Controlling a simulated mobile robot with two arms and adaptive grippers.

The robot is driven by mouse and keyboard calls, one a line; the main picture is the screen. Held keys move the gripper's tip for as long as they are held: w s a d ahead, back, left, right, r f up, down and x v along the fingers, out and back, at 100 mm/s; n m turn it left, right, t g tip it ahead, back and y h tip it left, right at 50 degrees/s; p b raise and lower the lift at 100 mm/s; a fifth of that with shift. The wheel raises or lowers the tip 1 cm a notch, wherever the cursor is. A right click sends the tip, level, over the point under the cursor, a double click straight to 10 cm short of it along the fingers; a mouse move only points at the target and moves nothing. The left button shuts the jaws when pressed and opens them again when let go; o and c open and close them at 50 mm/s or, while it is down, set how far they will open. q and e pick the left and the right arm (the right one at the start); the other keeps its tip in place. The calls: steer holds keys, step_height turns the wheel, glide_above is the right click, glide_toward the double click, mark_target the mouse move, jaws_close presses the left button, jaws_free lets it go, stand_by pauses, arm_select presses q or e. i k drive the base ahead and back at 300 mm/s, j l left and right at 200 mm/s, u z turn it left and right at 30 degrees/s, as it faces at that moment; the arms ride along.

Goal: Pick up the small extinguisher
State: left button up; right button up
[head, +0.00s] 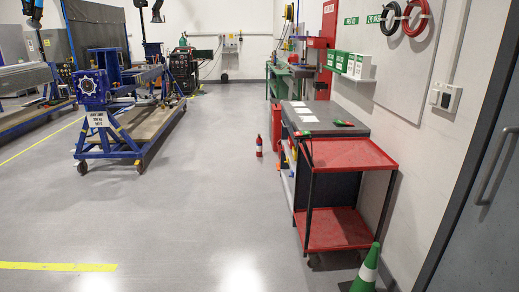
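A small red extinguisher (259,146) with a pale band stands upright on the grey floor, a little left of the red cart and some way ahead.
A red two-shelf cart (348,153) stands at right beside a grey-topped cabinet (325,118). A green cone (367,268) is at the bottom right. A blue rotary jig (105,120) stands at left. The floor (190,210) between is clear.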

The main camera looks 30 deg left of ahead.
mark_target(258, 142)
steer(key=i+j+u, duration=0.65)
steer(key=i, duration=0.2)
steer(key=i+j+u, duration=0.15)
steer(key=i+u, duration=0.15)
steer(key=i, duration=0.15)
steer(key=i+u, duration=0.35)
steer(key=i+z, duration=0.15)
steer(key=i, duration=1)
steer(key=i+j+z, duration=0.2)
steer(key=i, duration=3.25)
steer(key=l+z, duration=0.05)
